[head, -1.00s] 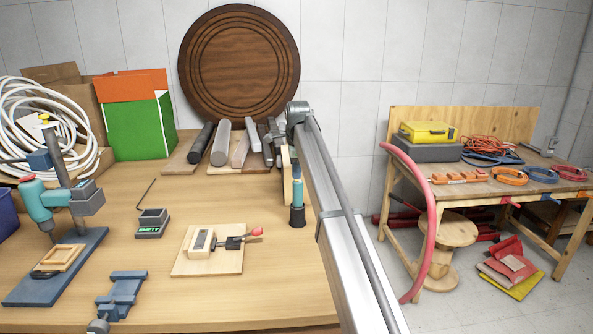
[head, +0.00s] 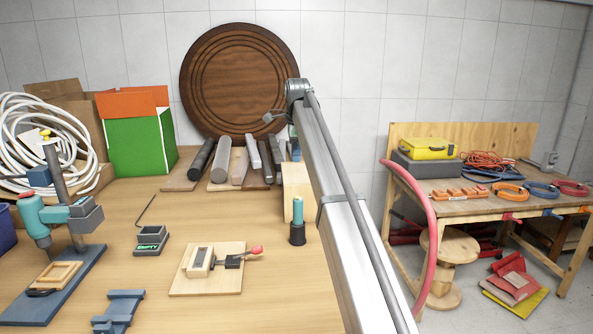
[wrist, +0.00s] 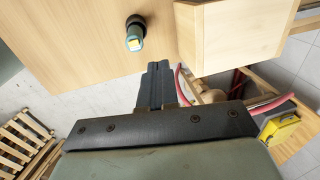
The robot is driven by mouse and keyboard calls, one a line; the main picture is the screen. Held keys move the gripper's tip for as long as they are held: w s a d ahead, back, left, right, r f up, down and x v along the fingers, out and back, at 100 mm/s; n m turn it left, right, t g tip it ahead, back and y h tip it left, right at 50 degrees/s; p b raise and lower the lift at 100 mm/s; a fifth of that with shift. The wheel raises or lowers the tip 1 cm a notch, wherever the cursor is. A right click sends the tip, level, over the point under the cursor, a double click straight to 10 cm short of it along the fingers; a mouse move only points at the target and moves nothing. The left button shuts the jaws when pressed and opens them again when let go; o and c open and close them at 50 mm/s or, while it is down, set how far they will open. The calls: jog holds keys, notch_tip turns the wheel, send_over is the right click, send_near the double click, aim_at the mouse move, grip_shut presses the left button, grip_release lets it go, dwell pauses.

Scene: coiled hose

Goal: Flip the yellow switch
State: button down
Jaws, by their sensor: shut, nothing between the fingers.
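My gripper is shut and empty. Its dark fingers (wrist: 158,68) point up the wrist picture, apart from anything. A teal upright cylinder in a black base (head: 298,212) stands near the bench's right edge. In the wrist view a yellow patch (wrist: 134,43) shows on this cylinder, just beyond and left of my fingertips. A yellow knob (head: 45,132) tops the drill press (head: 58,215) at far left. I cannot tell which yellow part is the switch. In the head view my arm reaches up past the cylinder, and my fingers are hard to make out.
A wooden block (head: 297,180) stands behind the cylinder. A clamp on a wooden board (head: 208,285) and a small grey box (head: 150,240) sit to its left. Metal bars (head: 219,160) lie at the back.

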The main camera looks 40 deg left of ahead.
jog(key=shift+w+a+r, duration=0.1)
jog(key=shift+r, duration=0.55)
jog(key=shift+w+a+r, duration=0.1)
jog(key=shift+r, duration=0.5)
